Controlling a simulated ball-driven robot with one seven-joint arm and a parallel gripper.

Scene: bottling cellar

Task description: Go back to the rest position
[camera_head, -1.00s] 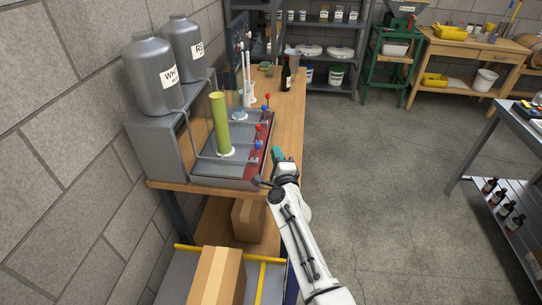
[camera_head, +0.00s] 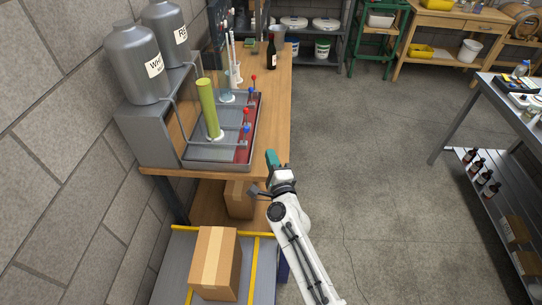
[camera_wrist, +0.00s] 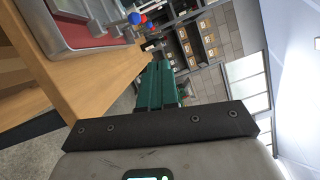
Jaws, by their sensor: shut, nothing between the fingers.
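My gripper (camera_head: 271,158) is at the front right edge of the wooden bench (camera_head: 282,95), beside the metal tray of the filling station. Its green fingers (camera_wrist: 158,85) are closed together in the wrist view, with nothing between them. My white arm reaches up to it from the lower right of the head view.
A filling station (camera_head: 165,140) with two grey tanks, a yellow-green cylinder (camera_head: 209,108) and red and blue valves stands on the bench. A dark bottle (camera_head: 272,52) stands farther back. A cardboard box (camera_head: 214,262) lies below in front. Open floor (camera_head: 370,150) lies to the right.

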